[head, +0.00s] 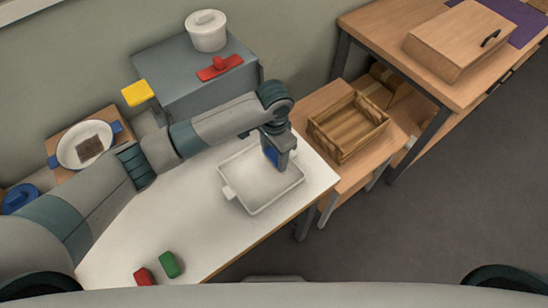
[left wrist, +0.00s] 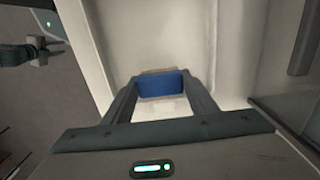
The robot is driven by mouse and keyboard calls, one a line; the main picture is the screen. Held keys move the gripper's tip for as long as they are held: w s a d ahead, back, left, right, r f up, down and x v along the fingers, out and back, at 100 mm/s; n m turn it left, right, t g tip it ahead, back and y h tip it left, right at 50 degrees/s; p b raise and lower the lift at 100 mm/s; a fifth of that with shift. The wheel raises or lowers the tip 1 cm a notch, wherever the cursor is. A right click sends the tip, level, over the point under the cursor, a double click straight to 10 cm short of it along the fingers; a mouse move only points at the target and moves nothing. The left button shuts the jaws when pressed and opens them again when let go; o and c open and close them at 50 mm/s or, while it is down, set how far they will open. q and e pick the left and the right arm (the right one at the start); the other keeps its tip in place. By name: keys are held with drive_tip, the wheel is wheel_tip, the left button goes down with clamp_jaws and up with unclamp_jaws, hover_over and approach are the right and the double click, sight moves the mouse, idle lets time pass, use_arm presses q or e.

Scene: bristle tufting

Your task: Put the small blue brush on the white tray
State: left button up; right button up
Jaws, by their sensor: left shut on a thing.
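The white tray (head: 262,190) lies on the white table, near its right end. My left gripper (head: 272,158) reaches over the tray's back right part, pointing down. It is shut on the small blue brush (head: 271,153). In the left wrist view the blue brush (left wrist: 161,87) sits between the two fingertips, with a thin tan strip along its far edge. The tray's pale floor and wall (left wrist: 200,40) show around it. I cannot tell whether the brush touches the tray floor. What looks like my right gripper (left wrist: 45,40) is small at the upper left of the wrist view.
Red (head: 144,276) and green (head: 170,264) blocks lie at the table's front. A wooden crate (head: 348,126) stands right of the tray. A grey box (head: 185,95) behind bears a white pot (head: 206,30) and a red brush-like item (head: 220,67). A plate (head: 68,150) is at left.

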use_arm(q)
wheel_tip(320, 180, down, 2)
drive_tip(key=shift+p, duration=0.3)
drive_tip(key=shift+f, duration=0.25)
drive_tip(key=shift+f, duration=0.1)
drive_tip(key=o, duration=1)
